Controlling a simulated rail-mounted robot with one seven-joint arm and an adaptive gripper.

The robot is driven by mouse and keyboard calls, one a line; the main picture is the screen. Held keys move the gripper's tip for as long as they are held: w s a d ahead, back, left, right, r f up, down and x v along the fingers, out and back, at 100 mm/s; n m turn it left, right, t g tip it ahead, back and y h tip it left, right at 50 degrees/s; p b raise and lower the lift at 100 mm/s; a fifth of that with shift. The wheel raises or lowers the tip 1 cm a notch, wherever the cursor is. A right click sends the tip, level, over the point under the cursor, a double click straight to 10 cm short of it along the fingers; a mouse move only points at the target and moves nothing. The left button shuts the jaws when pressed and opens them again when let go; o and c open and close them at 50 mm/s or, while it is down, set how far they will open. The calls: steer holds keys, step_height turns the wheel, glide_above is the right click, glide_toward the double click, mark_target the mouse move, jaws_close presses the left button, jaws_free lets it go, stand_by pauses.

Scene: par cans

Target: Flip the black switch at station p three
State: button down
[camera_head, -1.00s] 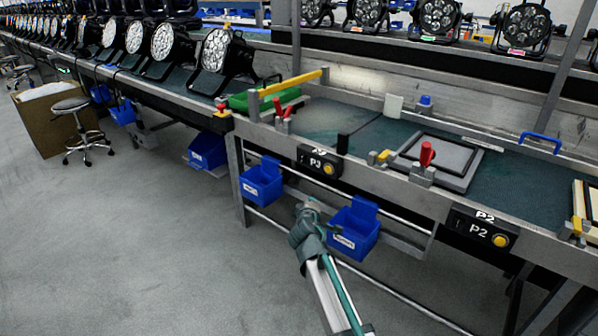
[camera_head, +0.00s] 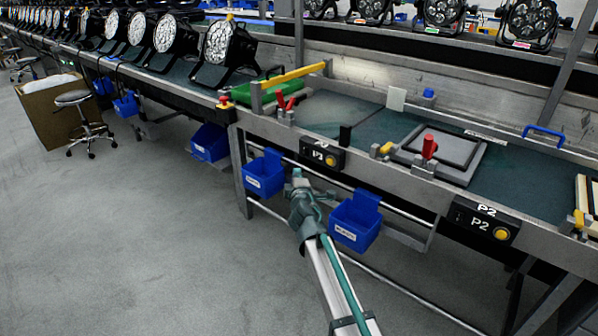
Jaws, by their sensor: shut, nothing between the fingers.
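The station P3 control box (camera_head: 316,155) is a black box on the front edge of the bench, with a white P3 label and a yellow round button (camera_head: 331,160). A small upright black piece (camera_head: 345,136) stands on the bench edge just above the box; I cannot tell whether it is the black switch. My gripper (camera_head: 297,174) is shut and empty, in front of the bench. In the picture it appears below and left of the P3 box, between two blue bins. It looks apart from the box, but its depth is hard to judge.
Blue bins hang under the bench left (camera_head: 263,174) and right (camera_head: 355,221) of my gripper. Red clamps (camera_head: 285,103) and a red-handled clamp (camera_head: 429,147) stand along the bench edge. A similar P2 box (camera_head: 483,221) is to the right.

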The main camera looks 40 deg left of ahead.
mark_target(301, 154)
steer(key=x, duration=0.4)
steer(key=w+d+x, duration=0.1)
steer(key=x, duration=0.3)
steer(key=w+d+x, duration=0.1)
steer(key=x, duration=0.3)
steer(key=shift+p, duration=0.3)
steer(key=shift+f+b, duration=0.15)
steer(key=shift+b, duration=0.25)
